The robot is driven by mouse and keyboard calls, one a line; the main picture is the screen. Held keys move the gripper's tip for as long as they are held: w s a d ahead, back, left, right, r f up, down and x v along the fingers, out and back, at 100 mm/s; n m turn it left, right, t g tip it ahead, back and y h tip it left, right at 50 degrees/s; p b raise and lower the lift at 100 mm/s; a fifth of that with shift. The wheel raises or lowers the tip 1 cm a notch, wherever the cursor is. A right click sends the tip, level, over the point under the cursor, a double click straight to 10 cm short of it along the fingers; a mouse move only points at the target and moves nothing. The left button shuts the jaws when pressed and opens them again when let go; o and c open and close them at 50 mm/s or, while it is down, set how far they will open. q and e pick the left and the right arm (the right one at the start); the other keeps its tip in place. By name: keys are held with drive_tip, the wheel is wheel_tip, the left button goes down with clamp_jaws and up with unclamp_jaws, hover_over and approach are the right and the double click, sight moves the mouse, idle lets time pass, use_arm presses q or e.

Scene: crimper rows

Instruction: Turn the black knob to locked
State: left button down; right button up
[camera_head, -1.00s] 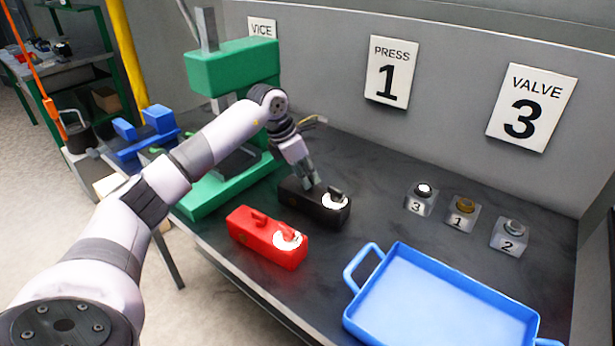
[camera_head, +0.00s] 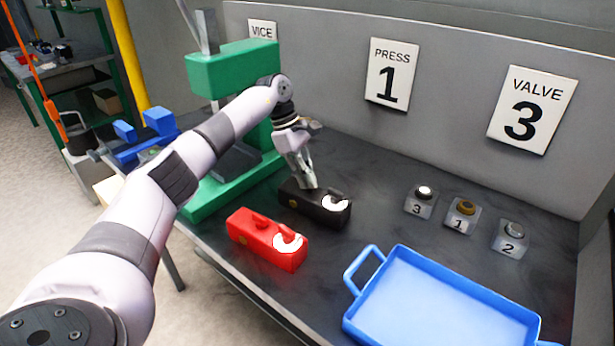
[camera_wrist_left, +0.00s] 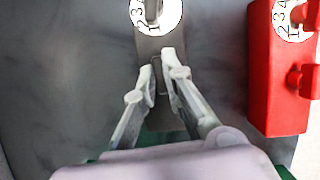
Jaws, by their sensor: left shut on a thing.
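The black box (camera_head: 332,219) lies on the dark bench, with a white numbered dial (camera_head: 336,203) at its right end. In the left wrist view the dial (camera_wrist_left: 168,22) shows a dark pointer and digits. My left gripper (camera_head: 310,186) points down at the box's other end, its fingers shut on a small black knob (camera_wrist_left: 158,80). The fingers largely hide the knob, so its setting cannot be read. A similar red box (camera_head: 268,242) with its own knob and dial lies in front, apart from the gripper. My right gripper is not in view.
A blue tray (camera_head: 352,325) stands at the front right. Three small numbered blocks with buttons, 3 (camera_head: 418,207), 1 (camera_head: 459,222) and 2 (camera_head: 510,244), sit behind it. A green press (camera_head: 232,72) stands left of the boxes.

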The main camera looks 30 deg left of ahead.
use_arm(q)
drive_tip(key=shift+m+g, duration=0.3)
drive_tip(key=shift+m, duration=0.4)
drive_tip(key=c, duration=1.7)
unclamp_jaws()
drive_tip(key=v, duration=1.2)
drive_tip(key=shift+r, duration=0.15)
